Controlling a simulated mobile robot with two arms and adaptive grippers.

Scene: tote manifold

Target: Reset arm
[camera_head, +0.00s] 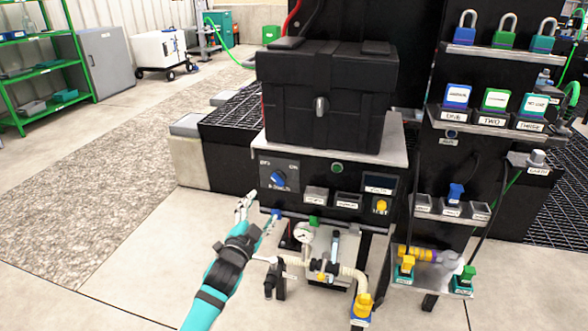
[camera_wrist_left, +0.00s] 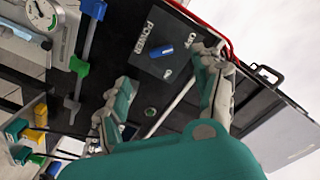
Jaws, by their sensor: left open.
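My left gripper (camera_head: 244,207) is in front of the left side of the black control panel, below and left of the blue power knob (camera_head: 277,179). In the left wrist view its two fingers (camera_wrist_left: 160,105) stand apart and hold nothing. The same power knob (camera_wrist_left: 162,49) shows beyond them, with OFF and POWER lettering around it. Whether a fingertip touches the panel I cannot tell. My left arm (camera_head: 222,272) is teal and reaches up from the bottom. My right gripper is not in view.
A black tote (camera_head: 325,95) stands on the bench above the panel. A pressure gauge (camera_head: 303,233), a hose and valves sit below it, close to my left arm. Padlocks (camera_head: 504,31) and labelled blocks (camera_head: 495,100) fill shelves at right. Open floor (camera_head: 110,180) lies left.

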